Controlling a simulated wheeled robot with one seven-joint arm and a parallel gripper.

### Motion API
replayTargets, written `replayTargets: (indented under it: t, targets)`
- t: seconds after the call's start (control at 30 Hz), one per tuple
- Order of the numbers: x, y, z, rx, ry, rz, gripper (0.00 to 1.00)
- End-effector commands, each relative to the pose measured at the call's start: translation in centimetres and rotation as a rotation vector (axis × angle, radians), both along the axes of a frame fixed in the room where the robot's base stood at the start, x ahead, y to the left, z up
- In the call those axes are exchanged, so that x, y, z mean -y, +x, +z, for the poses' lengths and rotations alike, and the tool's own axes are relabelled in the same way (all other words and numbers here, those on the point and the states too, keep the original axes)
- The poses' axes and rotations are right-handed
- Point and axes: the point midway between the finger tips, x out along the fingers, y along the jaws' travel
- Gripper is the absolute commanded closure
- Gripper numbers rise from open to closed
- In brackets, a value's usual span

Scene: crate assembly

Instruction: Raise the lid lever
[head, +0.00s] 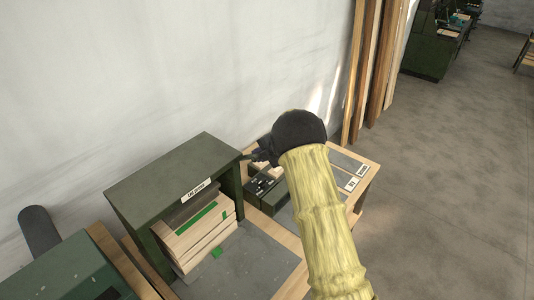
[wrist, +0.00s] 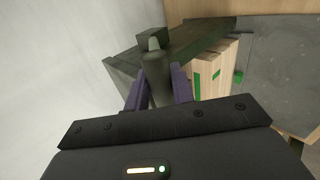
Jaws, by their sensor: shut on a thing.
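The lid press is a dark green frame (head: 175,170) with a small label on its front edge; it also shows in the wrist view (wrist: 200,40). Its lever (wrist: 154,70), a dark grey-green rounded handle, stands between my two purple fingers in the wrist view. My gripper (wrist: 157,88) is shut on the lever. In the head view my gripper (head: 256,156) is at the right end of the press top, and the lever cannot be made out there. A pale wooden crate (head: 200,240) with green marks sits under the press top; it also shows in the wrist view (wrist: 214,72).
A dark tray with small parts (head: 266,192) stands right of the press. A pale wall is close behind; tall boards (head: 368,70) lean there.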

Motion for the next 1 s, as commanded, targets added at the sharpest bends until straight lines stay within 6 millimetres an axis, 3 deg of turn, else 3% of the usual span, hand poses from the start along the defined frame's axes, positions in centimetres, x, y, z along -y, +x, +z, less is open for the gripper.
replayTargets:
  t: [0.3, 0.83, 0.87, 0.93, 1.0]
  targets:
    - [-1.5, 0.3, 1.8, 0.003, 0.001, 0.007, 1.0]
    - [-1.9, 0.4, 2.2, 0.008, 0.006, 0.008, 1.0]
    - [-1.9, 0.4, 2.3, 0.009, 0.007, 0.008, 0.71]
    - [-1.9, 0.4, 2.2, 0.007, 0.007, 0.008, 0.57]
    - [-1.9, 0.4, 2.2, 0.005, 0.006, 0.008, 0.57]
